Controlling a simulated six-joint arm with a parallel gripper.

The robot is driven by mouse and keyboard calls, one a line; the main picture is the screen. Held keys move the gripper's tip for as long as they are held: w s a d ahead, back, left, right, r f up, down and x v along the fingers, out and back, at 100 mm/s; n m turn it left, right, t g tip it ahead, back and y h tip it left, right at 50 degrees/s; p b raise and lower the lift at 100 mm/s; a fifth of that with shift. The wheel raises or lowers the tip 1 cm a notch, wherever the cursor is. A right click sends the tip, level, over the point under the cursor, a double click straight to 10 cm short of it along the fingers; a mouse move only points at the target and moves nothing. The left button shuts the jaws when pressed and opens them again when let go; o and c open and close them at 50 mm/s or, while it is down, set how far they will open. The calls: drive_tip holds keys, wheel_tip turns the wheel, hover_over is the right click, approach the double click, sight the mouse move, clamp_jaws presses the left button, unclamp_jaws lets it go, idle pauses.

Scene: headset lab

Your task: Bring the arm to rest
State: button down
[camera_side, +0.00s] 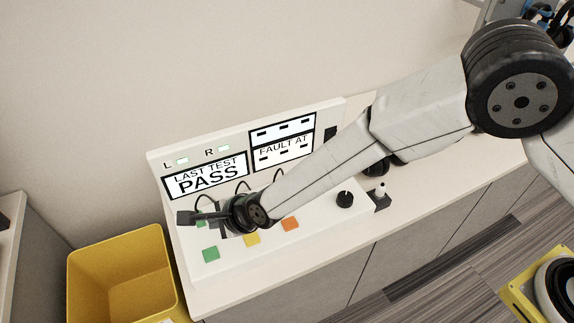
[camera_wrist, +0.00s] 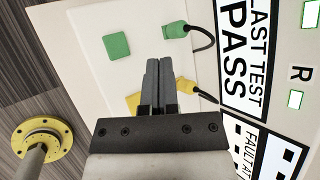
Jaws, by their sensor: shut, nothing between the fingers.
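My gripper (camera_side: 183,217) is shut and empty, held over the left part of a white test panel (camera_side: 322,212) on the counter. In the wrist view my gripper (camera_wrist: 159,66) shows its two fingers together above the panel. A green square (camera_side: 211,254), a yellow square (camera_side: 252,239) and an orange square (camera_side: 291,224) lie on the panel. In the wrist view a green plug (camera_wrist: 174,30) with a black cable sits beside the green square (camera_wrist: 116,46), and the yellow square is partly hidden by the fingers. The display (camera_side: 207,176) reads LAST TEST PASS.
A second display (camera_side: 283,149) reads FAULT AT. A black knob (camera_side: 345,199) stands on the panel's right end. A yellow bin (camera_side: 122,281) stands left of the counter. In the wrist view, a yellow round base with a grey post (camera_wrist: 41,140) shows at left.

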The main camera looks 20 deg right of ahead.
drive_tip(key=d+r+n+g+h, duration=0.1)
drive_tip(key=d+r+n, duration=0.25)
drive_tip(key=d, duration=0.85)
drive_tip(key=d+r+n+h, duration=0.25)
drive_tip(key=d+n, duration=0.25)
drive_tip(key=d, duration=0.6)
drive_tip(key=s+d+r+n+g+h, duration=0.1)
drive_tip(key=s+d+n, duration=0.3)
drive_tip(key=s+d, duration=0.3)
drive_tip(key=s+d+r+n+g+h, duration=0.1)
drive_tip(key=s+d+n, duration=0.4)
drive_tip(key=d, duration=0.8)
drive_tip(key=s+r+g, duration=0.1)
drive_tip(key=s, duration=0.1)
drive_tip(key=shift+s+d, duration=0.15)
drive_tip(key=shift+s, duration=0.25)
drive_tip(key=shift+r, duration=0.1)
